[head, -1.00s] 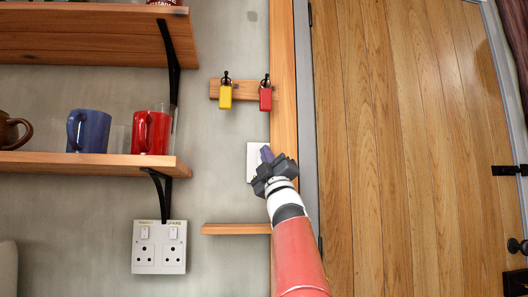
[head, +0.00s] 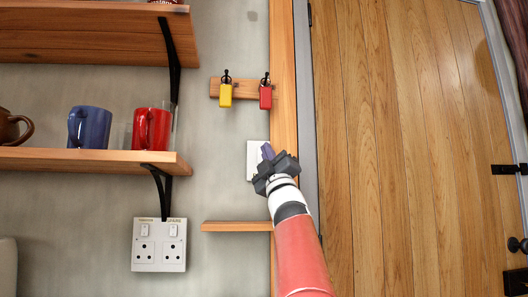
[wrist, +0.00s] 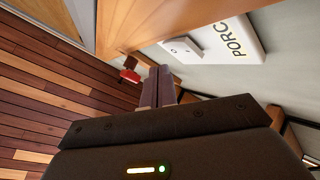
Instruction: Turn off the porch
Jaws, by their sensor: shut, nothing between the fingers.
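The white porch switch plate (head: 253,160) is on the wall just left of the wooden door frame, partly hidden by my gripper. In the wrist view the plate (wrist: 238,40) carries lettering that reads "PORC" before it is cut off. Its white rocker (wrist: 181,49) has a small round mark; I cannot tell which way it is tipped. My gripper (head: 267,152) is shut and empty, in front of the plate's right part. In the wrist view its fingertips (wrist: 160,72) are together, just below the rocker; I cannot tell whether they touch it.
Yellow (head: 225,96) and red (head: 265,98) key tags hang above the plate. A small wooden ledge (head: 236,228) is below it. A double socket (head: 159,245) and a mug shelf (head: 95,162) are to the left. A wooden door (head: 400,150) is to the right.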

